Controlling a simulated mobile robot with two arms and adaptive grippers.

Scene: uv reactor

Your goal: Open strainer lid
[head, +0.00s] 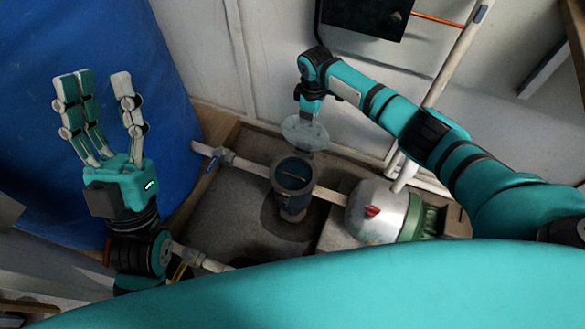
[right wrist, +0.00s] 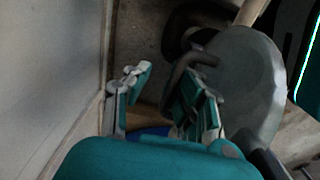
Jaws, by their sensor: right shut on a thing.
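The strainer (head: 293,203) is a dark grey upright body in the pipe line, and its round top opening shows uncovered. The strainer lid (head: 305,135), a grey disc, is beyond the opening and clear of it in the head view. My right gripper (head: 309,113) is at the lid and shut on it. In the right wrist view the lid (right wrist: 245,90) is a large tilted disc with a curved handle (right wrist: 185,65) beside the fingers; the exact contact is partly hidden. My left gripper (head: 98,84) is open and empty, fingers up, left of the strainer.
A white pipe (head: 250,167) with a blue-handled valve (head: 212,160) runs into the strainer. A rounded pump (head: 378,212) with a red part stands to its right. A big blue barrel (head: 80,40) fills the left. A pale wall is close behind the lid.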

